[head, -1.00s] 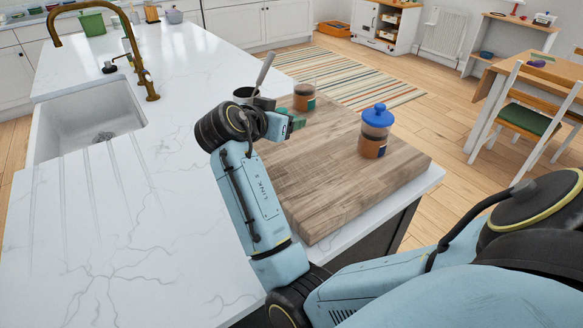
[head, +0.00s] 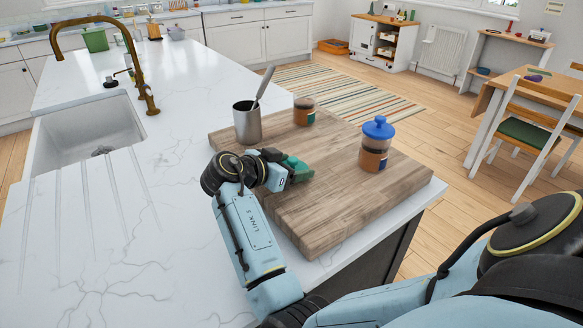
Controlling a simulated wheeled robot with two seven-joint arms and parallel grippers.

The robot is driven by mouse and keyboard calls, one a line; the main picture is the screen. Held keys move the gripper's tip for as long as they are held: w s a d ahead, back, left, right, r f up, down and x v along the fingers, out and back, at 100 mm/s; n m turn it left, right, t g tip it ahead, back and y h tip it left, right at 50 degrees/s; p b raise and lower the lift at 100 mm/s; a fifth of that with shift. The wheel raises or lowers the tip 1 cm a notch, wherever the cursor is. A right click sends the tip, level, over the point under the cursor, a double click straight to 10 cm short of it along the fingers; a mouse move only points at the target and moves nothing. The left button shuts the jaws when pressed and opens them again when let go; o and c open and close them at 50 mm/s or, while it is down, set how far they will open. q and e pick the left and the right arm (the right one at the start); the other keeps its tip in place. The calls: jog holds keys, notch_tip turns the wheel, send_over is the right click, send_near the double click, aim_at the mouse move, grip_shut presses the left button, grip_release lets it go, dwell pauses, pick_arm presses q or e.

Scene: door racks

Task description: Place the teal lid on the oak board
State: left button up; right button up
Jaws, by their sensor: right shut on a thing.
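The oak board (head: 345,200) lies on the white counter, near its right edge. My right gripper (head: 284,168) is over the left part of the board, near its left edge. It is shut on the teal lid (head: 298,170), which sits at or just above the wood. I cannot tell whether the lid touches the board. The gripper partly hides the lid. My left gripper is not in view.
A jar with a blue lid (head: 376,145) stands on the board's right side. An open glass jar (head: 304,111) stands at the back, and a metal cup (head: 247,124) holding a spoon at the back left. The board's front is clear.

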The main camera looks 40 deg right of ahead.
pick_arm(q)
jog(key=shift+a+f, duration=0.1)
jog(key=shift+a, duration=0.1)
pick_arm(e)
jog(key=shift+f, duration=0.2)
jog(key=o, duration=1)
jog(key=shift+c, duration=0.2)
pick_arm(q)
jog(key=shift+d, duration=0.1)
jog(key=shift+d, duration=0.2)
pick_arm(e)
jog(key=shift+r, duration=0.1)
jog(key=shift+a+r, duration=0.1)
jog(key=shift+a, duration=0.05)
jog(key=p+v, duration=0.1)
jog(key=v, duration=0.5)
jog(key=shift+a+r, duration=0.1)
jog(key=shift+a, duration=0.1)
jog(key=shift+a+r, duration=0.1)
jog(key=shift+a, duration=0.25)
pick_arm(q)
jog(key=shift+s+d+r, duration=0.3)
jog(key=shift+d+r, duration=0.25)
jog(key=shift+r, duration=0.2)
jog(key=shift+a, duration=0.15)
